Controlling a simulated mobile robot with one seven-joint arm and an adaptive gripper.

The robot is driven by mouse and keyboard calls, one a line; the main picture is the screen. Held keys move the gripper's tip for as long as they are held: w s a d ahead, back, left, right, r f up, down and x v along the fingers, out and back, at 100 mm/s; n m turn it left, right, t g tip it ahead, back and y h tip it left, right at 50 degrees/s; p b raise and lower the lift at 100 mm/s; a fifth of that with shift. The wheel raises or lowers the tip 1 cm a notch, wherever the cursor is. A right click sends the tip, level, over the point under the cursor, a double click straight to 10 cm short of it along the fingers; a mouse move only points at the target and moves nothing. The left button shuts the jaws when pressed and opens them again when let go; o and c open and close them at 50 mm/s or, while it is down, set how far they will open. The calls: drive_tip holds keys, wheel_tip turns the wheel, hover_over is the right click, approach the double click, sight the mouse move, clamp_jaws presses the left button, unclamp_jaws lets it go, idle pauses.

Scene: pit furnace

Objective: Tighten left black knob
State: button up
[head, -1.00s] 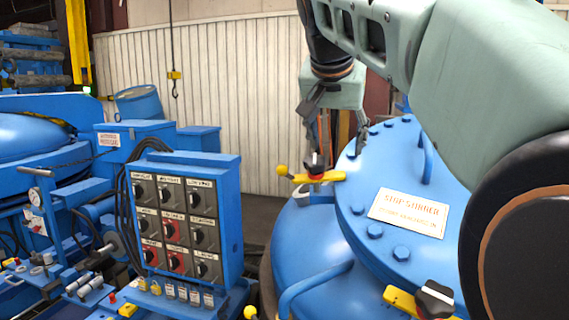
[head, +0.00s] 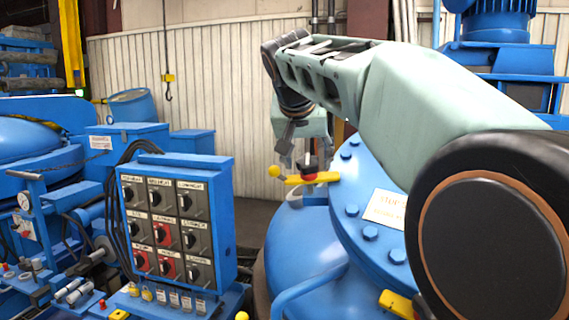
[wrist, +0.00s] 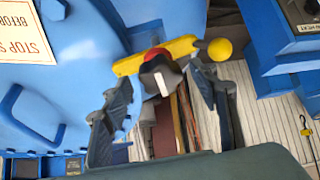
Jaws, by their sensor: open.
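The left black knob (head: 309,173) sits on a yellow clamp bar (head: 322,178) at the far left edge of the blue furnace lid (head: 352,203). In the wrist view the knob (wrist: 160,77) has a white stripe and a red part behind it. The yellow bar (wrist: 181,49) ends in a yellow ball (wrist: 220,49). My gripper (head: 303,155) is just above the knob. In the wrist view my gripper (wrist: 160,88) is open, with one finger on each side of the knob. I see no clear contact with it.
Another yellow clamp (head: 397,303) shows at the lid's near edge, partly behind my arm. A white warning sign (head: 384,209) is on the lid. A blue control panel (head: 178,218) with several black switches stands left of the furnace.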

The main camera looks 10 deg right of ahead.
drive_tip(key=shift+x, duration=0.8)
drive_tip(key=shift+c, duration=0.7)
drive_tip(key=c, duration=1)
